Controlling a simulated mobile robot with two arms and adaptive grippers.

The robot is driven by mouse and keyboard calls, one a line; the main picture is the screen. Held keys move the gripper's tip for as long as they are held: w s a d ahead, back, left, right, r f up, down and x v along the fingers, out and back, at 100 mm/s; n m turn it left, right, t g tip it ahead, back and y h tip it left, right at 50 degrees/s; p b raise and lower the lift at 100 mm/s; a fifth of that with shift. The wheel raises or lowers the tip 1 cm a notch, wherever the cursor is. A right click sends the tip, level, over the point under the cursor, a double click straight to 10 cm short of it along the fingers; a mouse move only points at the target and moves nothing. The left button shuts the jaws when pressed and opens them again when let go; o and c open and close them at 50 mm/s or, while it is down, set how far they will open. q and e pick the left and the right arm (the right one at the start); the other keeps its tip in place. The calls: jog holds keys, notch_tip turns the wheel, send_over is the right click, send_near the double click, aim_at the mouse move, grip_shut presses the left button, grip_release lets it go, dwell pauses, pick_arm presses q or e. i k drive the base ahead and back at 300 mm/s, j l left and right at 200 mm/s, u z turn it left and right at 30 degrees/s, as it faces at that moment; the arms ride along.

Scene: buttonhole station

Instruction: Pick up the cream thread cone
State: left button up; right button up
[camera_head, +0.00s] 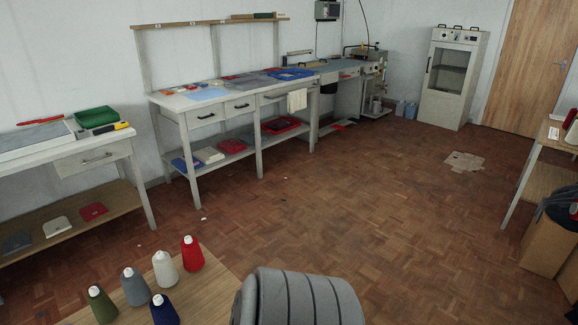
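The cream thread cone (165,270) stands upright on a wooden table top (213,291) at the lower left of the head view. A red cone (192,255) is just right of it and a grey cone (134,287) just left. A dark blue cone (164,311) stands in front of it, and a green cone (102,305) is at the far left of the group. The cream cone shows almost whole. Neither of my grippers is in view.
A grey ribbed rounded thing (300,298) rises at the bottom middle, right of the cones; I cannot tell what it is. White workbenches (175,101) line the wall. A wooden table (530,175) stands at the right. The parquet floor (350,205) between is mostly clear.

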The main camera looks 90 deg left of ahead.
aim_at(167, 276)
jog(key=l+u, duration=0.15)
jog(key=u, duration=1.8)
